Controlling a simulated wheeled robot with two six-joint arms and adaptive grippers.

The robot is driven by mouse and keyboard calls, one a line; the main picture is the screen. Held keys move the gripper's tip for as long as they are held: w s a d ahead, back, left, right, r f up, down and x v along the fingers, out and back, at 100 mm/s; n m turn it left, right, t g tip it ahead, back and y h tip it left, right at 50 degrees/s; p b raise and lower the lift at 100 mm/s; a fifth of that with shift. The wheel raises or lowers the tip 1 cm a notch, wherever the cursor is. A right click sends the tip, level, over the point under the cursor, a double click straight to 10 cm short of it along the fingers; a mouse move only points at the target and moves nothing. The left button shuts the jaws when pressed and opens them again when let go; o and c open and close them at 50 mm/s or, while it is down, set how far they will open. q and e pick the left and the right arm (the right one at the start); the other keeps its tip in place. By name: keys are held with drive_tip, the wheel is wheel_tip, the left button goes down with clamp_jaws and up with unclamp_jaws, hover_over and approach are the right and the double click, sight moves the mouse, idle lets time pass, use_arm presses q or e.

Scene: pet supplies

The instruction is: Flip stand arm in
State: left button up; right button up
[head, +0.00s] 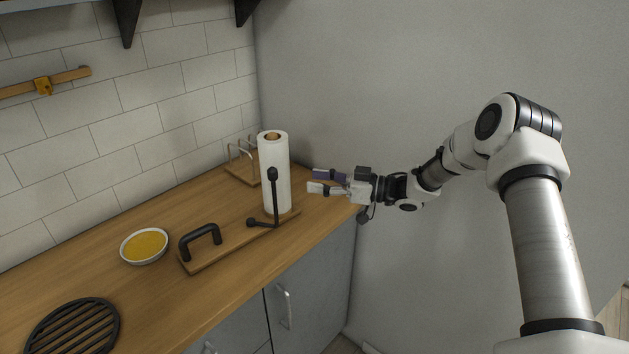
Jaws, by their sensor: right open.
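A paper towel stand with a wooden base (225,247) stands on the wooden counter, with a white paper roll (280,195) upright at its right end. Its black stand arm (273,196) is upright in front of the roll, with a rounded tip at the top and a foot with a black knob at the bottom. A black handle (200,238) is at the left end of the base. My right gripper (310,182) is open and empty, just right of the roll, its fingers pointing left. Whether it touches the roll I cannot tell. My left gripper is out of view.
A wooden rack with metal loops (238,170) stands behind the roll. A white bowl with yellow contents (145,246) and a round black grate (73,333) are on the counter (60,285) to the left. A grey wall is at the right.

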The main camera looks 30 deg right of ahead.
drive_tip(key=shift+n, duration=0.4)
drive_tip(key=c, duration=0.5)
drive_tip(key=n, duration=0.4)
drive_tip(key=shift+r+t, duration=0.2)
drive_tip(key=shift+t, duration=0.2)
clamp_jaws()
drive_tip(key=s+a+n+t+h+p, duration=0.4)
drive_tip(key=s+a+n+h, duration=0.2)
drive_tip(key=s+n, duration=0.25)
drive_tip(key=w+d+p+x, duration=0.1)
drive_tip(key=p+x, duration=0.4)
drive_tip(key=x, duration=0.7)
drive_tip(key=shift+d+f, duration=0.4)
drive_tip(key=shift+d, duration=0.1)
